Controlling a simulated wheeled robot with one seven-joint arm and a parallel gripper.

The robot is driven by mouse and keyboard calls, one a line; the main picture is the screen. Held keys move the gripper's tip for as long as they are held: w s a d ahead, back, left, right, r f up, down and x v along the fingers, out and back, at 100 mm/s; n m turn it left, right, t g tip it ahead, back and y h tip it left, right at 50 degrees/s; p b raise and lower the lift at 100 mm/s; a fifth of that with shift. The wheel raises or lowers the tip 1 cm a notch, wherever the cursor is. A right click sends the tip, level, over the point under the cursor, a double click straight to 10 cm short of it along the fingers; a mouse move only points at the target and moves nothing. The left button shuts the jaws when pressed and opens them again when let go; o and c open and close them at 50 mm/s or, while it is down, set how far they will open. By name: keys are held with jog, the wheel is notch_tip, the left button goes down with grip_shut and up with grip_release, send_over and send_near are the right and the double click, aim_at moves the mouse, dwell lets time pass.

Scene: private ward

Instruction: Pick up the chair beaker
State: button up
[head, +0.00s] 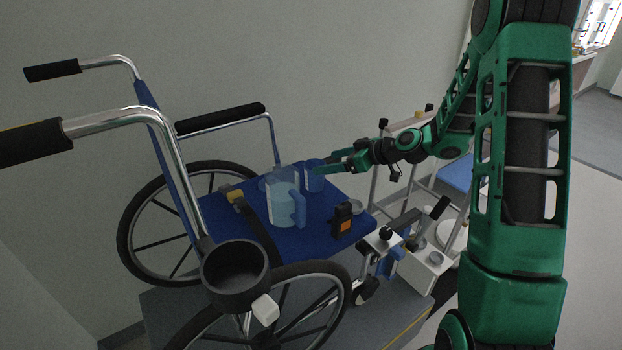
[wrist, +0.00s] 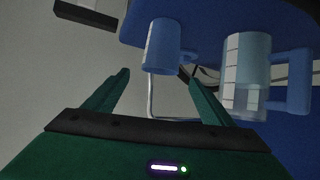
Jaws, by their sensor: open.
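A small blue beaker (head: 314,180) stands upright on the blue wheelchair seat (head: 246,226), beside a larger clear-blue jug with a handle (head: 283,203). My gripper (head: 322,168) reaches in from the right at the beaker, its fingers partly overlapping it in the head view. In the wrist view the beaker (wrist: 162,48) lies ahead of my open gripper (wrist: 160,80), roughly in line with the gap between the fingers. The jug (wrist: 243,75) is just to the right, past the right fingertip. Nothing is held. Whether a finger touches the beaker cannot be told.
A black device with an orange patch (head: 343,219) lies on the seat's front. A black armrest (head: 221,118) runs behind, and a dark cup holder (head: 236,275) is at the near side. A white box (head: 423,267) stands right of the chair.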

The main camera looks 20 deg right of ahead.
aim_at(306, 167)
jog(key=x, duration=0.5)
jog(key=shift+w+a+f, duration=0.2)
jog(key=shift+w, duration=0.1)
jog(key=shift+x, duration=2.55)
jog(key=shift+s+f, duration=0.15)
jog(key=c, duration=1.1)
